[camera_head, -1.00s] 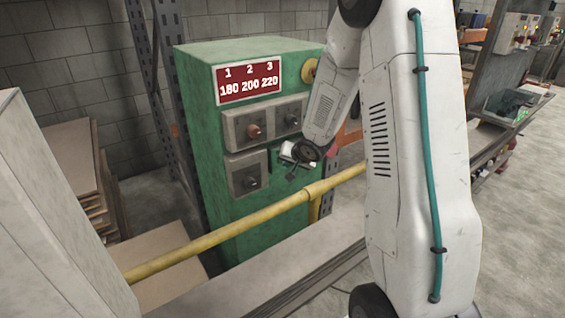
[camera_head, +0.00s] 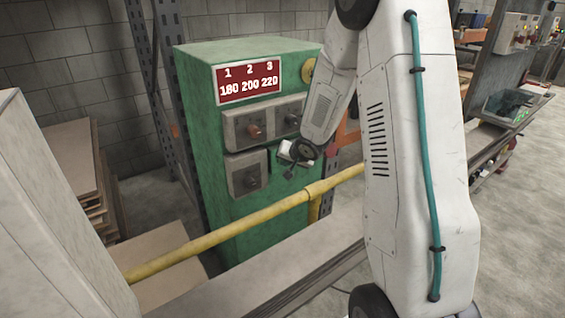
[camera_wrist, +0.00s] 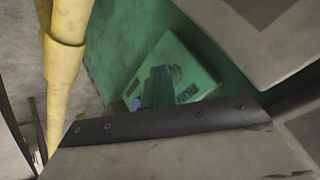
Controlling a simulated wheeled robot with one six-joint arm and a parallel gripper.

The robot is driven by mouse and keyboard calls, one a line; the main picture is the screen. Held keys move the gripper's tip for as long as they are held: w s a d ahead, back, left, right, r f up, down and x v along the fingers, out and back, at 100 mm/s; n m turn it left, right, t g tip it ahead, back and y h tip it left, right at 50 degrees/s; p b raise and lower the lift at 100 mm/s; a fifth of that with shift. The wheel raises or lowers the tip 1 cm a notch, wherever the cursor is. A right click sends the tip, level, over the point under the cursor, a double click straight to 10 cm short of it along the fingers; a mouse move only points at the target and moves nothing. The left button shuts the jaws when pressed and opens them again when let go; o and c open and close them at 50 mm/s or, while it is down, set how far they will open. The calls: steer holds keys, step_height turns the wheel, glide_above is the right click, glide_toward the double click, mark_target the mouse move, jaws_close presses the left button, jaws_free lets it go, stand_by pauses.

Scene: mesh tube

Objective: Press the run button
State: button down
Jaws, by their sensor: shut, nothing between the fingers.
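The run button's pale plate (camera_wrist: 200,82), lettered RUN, is on the green cabinet in the wrist view. A round button (camera_wrist: 176,74) shows on it, partly covered by my narrow fingers. My gripper (camera_wrist: 158,86) is shut and empty, its tips in front of the button's edge; I cannot tell whether they touch it. In the head view my gripper (camera_head: 289,172) is close to the front of the green cabinet (camera_head: 212,190), below the upper switch panels. I cannot pick out the button there.
A yellow rail (camera_head: 235,233) crosses in front of the cabinet and shows at left in the wrist view (camera_wrist: 67,42). Grey knob panels (camera_head: 247,172) are beside my gripper. A red display (camera_head: 248,82) is above. Stacked boards (camera_head: 75,165) lie at left.

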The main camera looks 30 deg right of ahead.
steer(key=shift+s, duration=0.5)
steer(key=s, duration=0.5)
steer(key=shift+s+d, duration=0.1)
steer(key=shift+s, duration=0.3)
stand_by(0.7)
